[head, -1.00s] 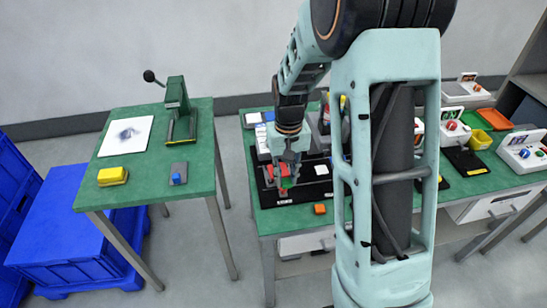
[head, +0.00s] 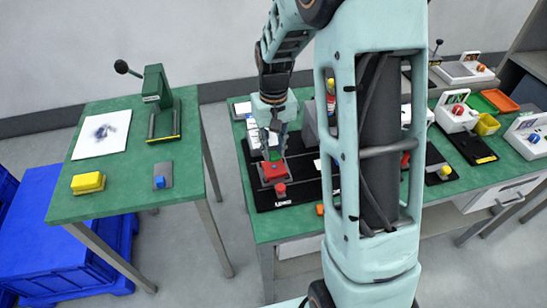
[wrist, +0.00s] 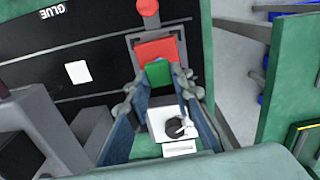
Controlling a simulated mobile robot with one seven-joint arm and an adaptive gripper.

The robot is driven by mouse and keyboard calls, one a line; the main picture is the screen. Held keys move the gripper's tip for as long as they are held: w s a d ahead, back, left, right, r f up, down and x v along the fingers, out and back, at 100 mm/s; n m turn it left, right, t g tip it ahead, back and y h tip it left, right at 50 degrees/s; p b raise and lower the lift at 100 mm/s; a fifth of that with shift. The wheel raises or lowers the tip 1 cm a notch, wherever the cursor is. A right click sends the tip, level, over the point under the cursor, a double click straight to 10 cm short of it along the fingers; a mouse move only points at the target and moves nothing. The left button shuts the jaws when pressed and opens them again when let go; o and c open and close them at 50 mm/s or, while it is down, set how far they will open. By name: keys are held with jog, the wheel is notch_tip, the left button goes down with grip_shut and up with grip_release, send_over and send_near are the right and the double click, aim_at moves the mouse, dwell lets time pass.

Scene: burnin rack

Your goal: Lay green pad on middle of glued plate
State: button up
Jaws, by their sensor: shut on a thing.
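In the wrist view my gripper (wrist: 162,88) is shut on a small green pad (wrist: 158,84), held between its fingertips. A red plate (wrist: 154,49) lies just beyond the pad in a grey holder, and the pad overlaps its near edge in the picture.
The black board (head: 300,194) has a red knob (head: 280,189) in front of the plate and a white square (wrist: 78,72) beside it. A grey block (wrist: 48,125) stands close to my fingers. The left table (head: 125,180) holds a green press (head: 158,105) and yellow block (head: 88,183).

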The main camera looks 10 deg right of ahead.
aim_at(274, 153)
jog(key=shift+f, duration=1.8)
jog(key=shift+f, duration=0.1)
jog(key=o, duration=0.7)
jog(key=shift+o, duration=0.2)
notch_tip(274, 153, up, 12)
